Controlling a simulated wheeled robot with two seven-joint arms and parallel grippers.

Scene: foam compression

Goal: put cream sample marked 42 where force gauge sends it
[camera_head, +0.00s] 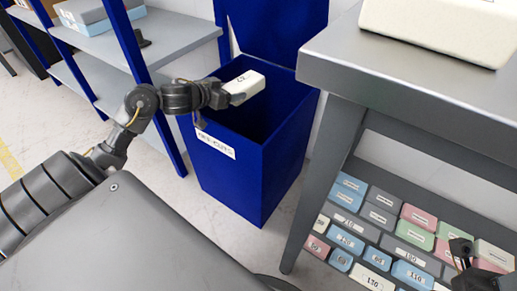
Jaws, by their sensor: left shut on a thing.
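The cream sample (245,87) is a small pale block with a dark mark that looks like 42 on its top. My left gripper (226,94) is shut on its near end and holds it tilted above the opening of a blue bin (245,180). The bin's lid stands open at the back, and a white label is on its front; I cannot read the label surely. My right gripper (463,255) shows only in part at the lower right, in front of the low shelf; whether it is open is unclear. No force gauge reading is visible.
A grey table (400,70) stands right of the bin, with a cream box-like body (440,28) on top. Its lower shelf holds several coloured, labelled blocks (410,272). A blue-framed shelf (140,48) stands left of the bin. Pale floor shows between.

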